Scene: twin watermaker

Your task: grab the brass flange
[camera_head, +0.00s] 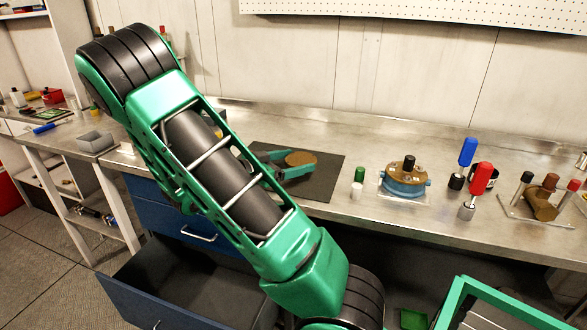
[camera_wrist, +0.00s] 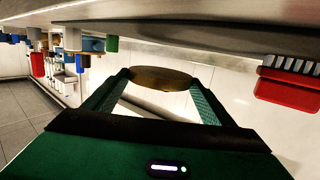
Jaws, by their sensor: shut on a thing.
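The brass flange (camera_head: 301,158) is a round, flat, brown-gold disc over the black mat (camera_head: 325,180) on the steel bench. My gripper (camera_head: 286,165) has its green fingers shut on the flange. In the wrist view, which is upside down, the flange (camera_wrist: 160,78) sits between the two fingertips of my gripper (camera_wrist: 161,80), one on each side. The arm comes down from the left and hides part of the bench and mat. I cannot tell exactly how high the flange is above the mat.
A green-capped bottle (camera_head: 358,183), a blue round housing (camera_head: 405,180), blue (camera_head: 467,152) and red (camera_head: 481,178) handled tools and a brown fitting (camera_head: 541,203) stand to the right. A drawer (camera_head: 190,290) is open below.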

